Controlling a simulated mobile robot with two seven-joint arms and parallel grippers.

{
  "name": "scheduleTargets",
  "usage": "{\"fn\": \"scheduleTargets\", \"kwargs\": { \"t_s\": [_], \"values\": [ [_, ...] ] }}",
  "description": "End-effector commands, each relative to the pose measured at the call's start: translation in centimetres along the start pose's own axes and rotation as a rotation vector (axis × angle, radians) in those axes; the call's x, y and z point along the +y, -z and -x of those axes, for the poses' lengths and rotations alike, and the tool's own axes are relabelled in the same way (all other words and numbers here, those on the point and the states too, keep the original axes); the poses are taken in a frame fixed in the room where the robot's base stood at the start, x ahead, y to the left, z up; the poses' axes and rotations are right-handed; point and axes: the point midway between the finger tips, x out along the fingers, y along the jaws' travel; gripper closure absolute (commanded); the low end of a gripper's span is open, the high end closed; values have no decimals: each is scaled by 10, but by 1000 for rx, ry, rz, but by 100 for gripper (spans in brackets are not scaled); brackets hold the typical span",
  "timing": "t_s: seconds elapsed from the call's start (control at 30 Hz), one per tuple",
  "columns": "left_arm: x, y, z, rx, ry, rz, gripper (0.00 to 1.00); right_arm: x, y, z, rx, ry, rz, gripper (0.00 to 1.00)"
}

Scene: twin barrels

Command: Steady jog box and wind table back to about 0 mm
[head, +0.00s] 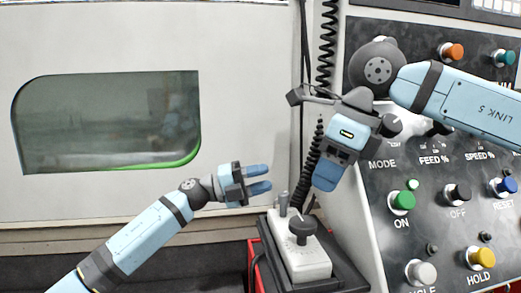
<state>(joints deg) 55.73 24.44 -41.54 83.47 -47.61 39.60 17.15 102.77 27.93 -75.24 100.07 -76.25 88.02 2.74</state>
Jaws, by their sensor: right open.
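The jog box (308,268) is a pale box with a dark round knob (302,228) on top and a small grey post at its far left corner. It rests on a dark stand at the bottom centre. My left gripper (266,178) is open and empty, left of and above the box, with a gap between its blue fingers. My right gripper (324,180) is open, its blue fingertips pointing down above the box, apart from the knob. The machine table cannot be made out through the window (110,115), and no position readout is legible.
A control panel (375,205) with coloured buttons fills the right side, close to my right arm. A black coiled cable (312,155) hangs behind my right gripper. The pale machine door (235,60) stands behind my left arm. Red shows beside the dark stand.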

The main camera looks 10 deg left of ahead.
Motion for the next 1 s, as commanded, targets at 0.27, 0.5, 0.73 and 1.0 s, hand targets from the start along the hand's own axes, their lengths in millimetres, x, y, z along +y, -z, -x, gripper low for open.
{"fn": "scheduleTargets", "kwargs": {
  "t_s": [0.27,0.5,0.73,1.0],
  "values": [
    [-49,60,-58,314,-284,-329,64,0,0,0,0,0,0,57],
    [-65,95,-70,530,-585,-595,64,0,0,0,0,0,0,57],
    [-81,104,-52,672,-914,-809,64,0,0,0,0,0,0,57],
    [-102,96,-21,742,-1222,-950,64,0,0,0,0,0,0,57]
  ]
}}
